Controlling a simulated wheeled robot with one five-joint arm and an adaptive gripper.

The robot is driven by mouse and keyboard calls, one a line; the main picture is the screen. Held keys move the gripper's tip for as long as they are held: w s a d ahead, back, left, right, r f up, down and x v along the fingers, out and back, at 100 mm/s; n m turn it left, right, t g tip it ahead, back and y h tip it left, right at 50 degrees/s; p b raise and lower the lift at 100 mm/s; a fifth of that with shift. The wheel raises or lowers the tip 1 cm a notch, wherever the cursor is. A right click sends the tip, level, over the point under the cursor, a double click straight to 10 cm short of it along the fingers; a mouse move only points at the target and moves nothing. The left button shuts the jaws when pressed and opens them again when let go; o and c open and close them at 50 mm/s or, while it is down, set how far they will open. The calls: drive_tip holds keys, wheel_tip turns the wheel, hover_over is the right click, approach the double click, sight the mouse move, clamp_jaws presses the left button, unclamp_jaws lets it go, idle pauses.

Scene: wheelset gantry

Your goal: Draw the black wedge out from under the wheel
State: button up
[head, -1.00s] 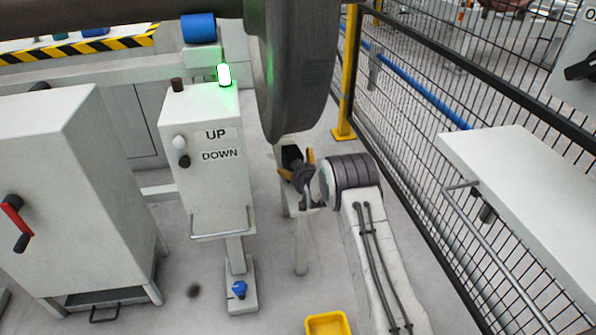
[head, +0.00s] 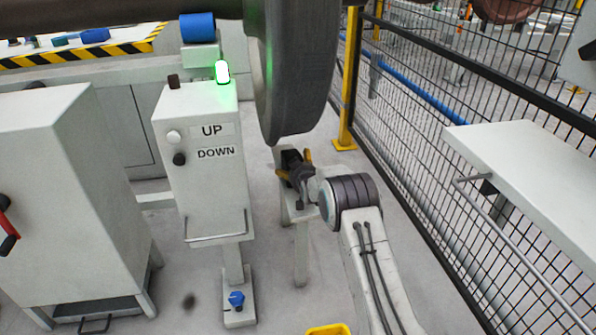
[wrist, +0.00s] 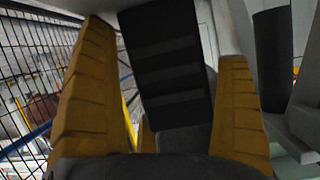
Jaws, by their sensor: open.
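The large dark wheel (head: 298,75) hangs over the gap beside the control box. The black wedge (wrist: 165,60) is a ribbed block in the wrist view, between my two yellow fingers. In the head view only a small dark part of the wedge (head: 291,156) shows, just below the wheel's lower edge. My gripper (head: 295,164) is open, with one finger on each side of the wedge. In the wrist view a gap shows between the wedge and the right finger; contact on the left is unclear.
A white UP/DOWN control box (head: 207,165) with a green lamp stands left of my gripper. A yellow bin (head: 329,329) lies at the bottom edge.

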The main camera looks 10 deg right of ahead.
drive_tip(key=shift+c, duration=0.2)
drive_tip(key=shift+f, duration=0.1)
drive_tip(key=c, duration=1)
drive_tip(key=shift+s+f, duration=0.1)
drive_tip(key=shift+s, duration=2.95)
drive_tip(key=shift+c, duration=0.2)
drive_tip(key=shift+s+r, duration=0.15)
drive_tip(key=shift+s, duration=1.55)
drive_tip(key=shift+s+r, duration=0.1)
drive_tip(key=shift+s, duration=1.7)
drive_tip(key=shift+s+r, duration=0.1)
drive_tip(key=shift+r, duration=0.05)
drive_tip(key=shift+s+r, duration=0.65)
drive_tip(key=shift+s, duration=0.15)
drive_tip(key=shift+s+r, duration=0.6)
drive_tip(key=shift+s, duration=0.2)
drive_tip(key=shift+s+r, duration=0.1)
drive_tip(key=shift+s, duration=0.05)
drive_tip(key=shift+c, duration=0.7)
drive_tip(key=shift+r+v, duration=0.2)
drive_tip(key=shift+v, duration=0.95)
